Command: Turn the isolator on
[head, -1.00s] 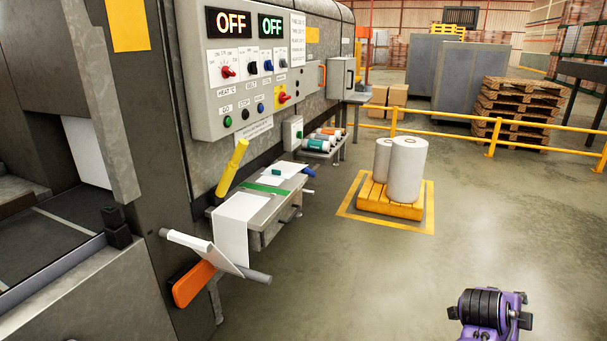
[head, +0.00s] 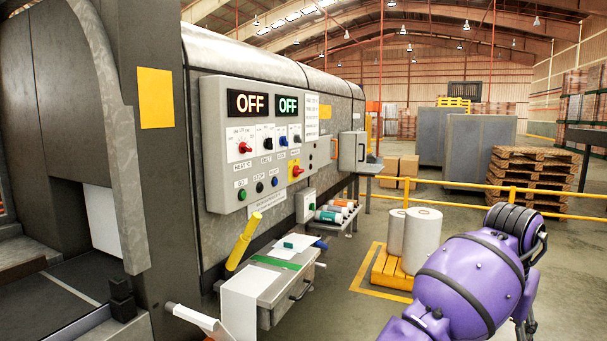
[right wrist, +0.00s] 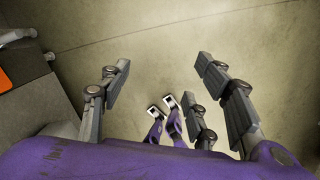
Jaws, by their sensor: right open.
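The likely isolator is a red rotary handle on a yellow plate (head: 296,171), low on the right part of the grey control panel (head: 219,150) in the head view. Its exact handle angle is too small to tell. Two displays at the panel's top read OFF. My right arm is raised at the right of the head view, well apart from the panel. My right gripper (right wrist: 166,78) is open and empty in the right wrist view, with its fingers apart over bare floor. My left gripper is not in view.
A yellow lever (head: 244,241) and a small work table (head: 270,290) stick out below the panel. A rack of coloured rolls (head: 337,213) stands beyond. White rolls (head: 421,240) stand on a yellow pallet. A yellow rail (head: 460,184) crosses behind. Floor before the machine is clear.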

